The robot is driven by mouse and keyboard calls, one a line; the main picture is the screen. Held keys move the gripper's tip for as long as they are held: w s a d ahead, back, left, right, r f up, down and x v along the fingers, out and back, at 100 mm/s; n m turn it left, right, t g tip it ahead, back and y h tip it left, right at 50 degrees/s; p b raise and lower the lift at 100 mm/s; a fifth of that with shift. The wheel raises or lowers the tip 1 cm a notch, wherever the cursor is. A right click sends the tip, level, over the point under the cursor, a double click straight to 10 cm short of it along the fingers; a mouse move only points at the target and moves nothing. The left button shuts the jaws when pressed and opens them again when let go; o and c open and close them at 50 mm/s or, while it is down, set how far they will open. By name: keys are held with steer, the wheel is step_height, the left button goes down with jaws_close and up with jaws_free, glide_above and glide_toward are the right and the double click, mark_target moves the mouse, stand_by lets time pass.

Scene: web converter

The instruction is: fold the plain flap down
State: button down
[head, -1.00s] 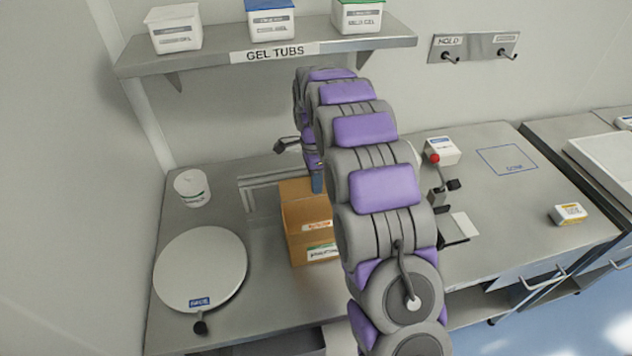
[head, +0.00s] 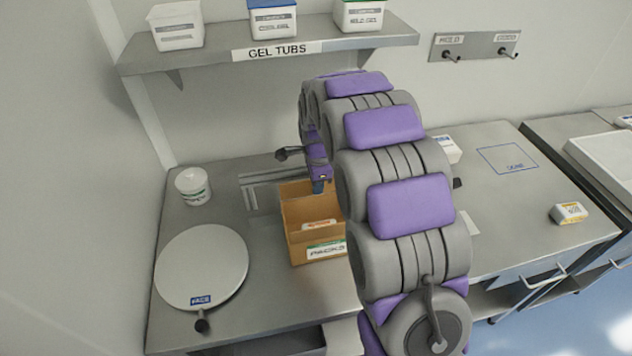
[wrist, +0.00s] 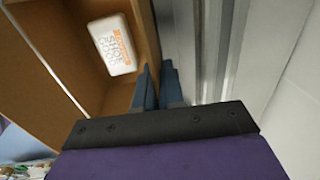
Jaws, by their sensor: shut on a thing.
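An open-topped brown cardboard box (head: 301,250) stands on the steel bench, with a white "PACKS" label on its front. A white pack with orange print (wrist: 111,44) lies inside it and also shows in the head view (head: 319,225). My gripper (wrist: 158,72) is at the box's back edge, one blue finger on the inner side and one on the outer side. It is shut on the plain cardboard flap (wrist: 146,25) there. The fingers hide the held part, and I cannot tell the flap's exact angle. My arm covers the box's right side in the head view.
A round white turntable (head: 205,270) and a white tub (head: 193,187) stand left of the box. A metal rail frame (head: 262,186) is behind it. A shelf (head: 218,54) with three gel tubs is above.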

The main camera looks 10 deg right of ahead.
steer(key=s+t, duration=0.1)
steer(key=t, duration=0.1)
steer(key=s+f+t+b, duration=0.1)
steer(key=t, duration=0.2)
steer(key=s+t, duration=0.1)
steer(key=t, duration=0.1)
steer(key=shift+f+b, duration=0.15)
steer(key=shift+b, duration=0.25)
steer(key=shift+t, duration=0.4)
steer(key=c, duration=1.6)
jaws_free()
steer(key=shift+w, duration=0.1)
steer(key=v, duration=1.7)
steer(key=shift+b, duration=0.35)
